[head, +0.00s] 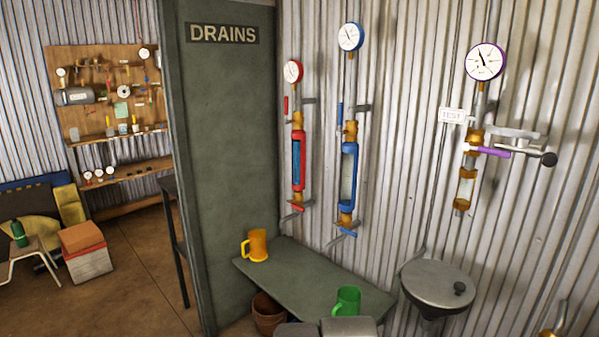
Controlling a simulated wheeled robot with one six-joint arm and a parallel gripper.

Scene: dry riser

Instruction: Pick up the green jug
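The green jug (347,301) stands upright near the front right end of a grey-green bench (290,272). Its handle points to the left in the picture. The lower part of the jug is hidden behind grey blocks at the bottom edge, which look like part of my own body. I see no gripper fingers in this view, and nothing is seen holding the jug.
An orange jug (257,246) stands at the bench's back left. A round grey lidded basin (438,285) is to the right. Gauges and pipes line the corrugated wall. A brown pot (267,313) sits below the bench. A dark DRAINS panel (228,150) stands left.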

